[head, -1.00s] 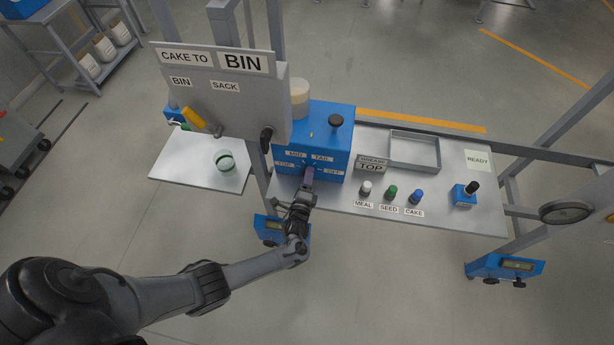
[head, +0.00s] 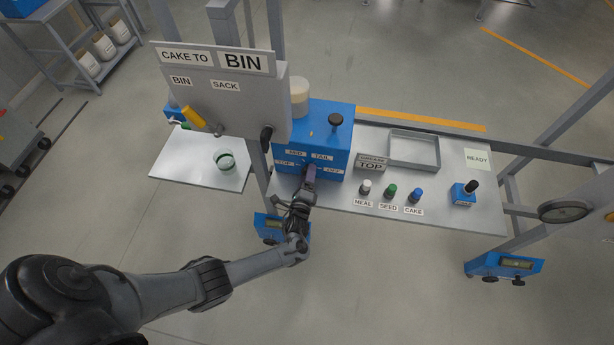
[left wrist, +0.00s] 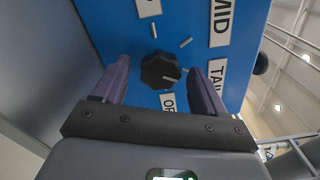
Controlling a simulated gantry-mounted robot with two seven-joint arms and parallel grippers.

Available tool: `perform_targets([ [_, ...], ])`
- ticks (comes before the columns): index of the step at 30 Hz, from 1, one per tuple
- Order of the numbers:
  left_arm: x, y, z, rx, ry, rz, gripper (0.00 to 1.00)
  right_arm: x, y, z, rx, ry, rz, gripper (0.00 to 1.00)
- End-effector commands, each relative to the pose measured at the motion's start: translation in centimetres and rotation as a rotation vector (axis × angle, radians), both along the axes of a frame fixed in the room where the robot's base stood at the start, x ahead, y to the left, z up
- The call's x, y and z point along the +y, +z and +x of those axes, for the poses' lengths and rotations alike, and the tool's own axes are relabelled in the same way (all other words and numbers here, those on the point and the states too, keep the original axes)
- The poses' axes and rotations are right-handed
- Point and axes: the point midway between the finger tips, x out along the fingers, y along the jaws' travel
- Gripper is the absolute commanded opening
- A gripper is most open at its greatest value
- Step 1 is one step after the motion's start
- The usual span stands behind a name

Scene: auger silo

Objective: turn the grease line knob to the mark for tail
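The grease line knob (left wrist: 160,70) is black and round, on the front of the blue box (head: 335,122). In the left wrist view it has a white pointer line toward the lower right, between the TAIL label (left wrist: 216,76) and the OFF label (left wrist: 168,103); I cannot tell exactly where it points. The MID label (left wrist: 221,20) is at the upper right. My left gripper (left wrist: 157,68) is open, its purple fingers on either side of the knob with gaps visible. In the head view the left gripper (head: 310,171) hides the knob. My right gripper is out of view.
A grey panel (head: 230,105) marked CAKE TO BIN stands left of the box. The floor in front is clear.

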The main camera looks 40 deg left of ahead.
Motion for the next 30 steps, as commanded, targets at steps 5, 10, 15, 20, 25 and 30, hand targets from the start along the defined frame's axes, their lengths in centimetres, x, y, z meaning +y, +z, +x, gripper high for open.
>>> perform_targets([
  [5, 0.0, 0.0, 0.0, 0.000, 0.000, 0.000, 0.71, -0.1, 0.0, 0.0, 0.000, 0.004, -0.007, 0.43],
  [10, -0.3, 0.0, -0.5, 0.001, -0.001, -0.001, 0.71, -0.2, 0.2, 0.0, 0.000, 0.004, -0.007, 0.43],
  [15, -1.3, 0.1, -2.2, 0.002, -0.001, -0.002, 0.71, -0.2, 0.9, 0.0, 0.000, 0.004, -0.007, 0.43],
  [20, -2.7, 0.1, -4.7, 0.003, -0.001, -0.003, 0.71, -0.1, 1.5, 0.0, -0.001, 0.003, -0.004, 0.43],
  [25, -4.0, 0.1, -7.1, 0.001, 0.000, -0.002, 0.71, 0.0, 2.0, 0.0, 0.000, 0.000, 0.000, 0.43],
  [30, -4.9, 0.0, -8.7, 0.001, -0.001, -0.002, 0.71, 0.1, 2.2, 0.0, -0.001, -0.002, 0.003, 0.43],
])
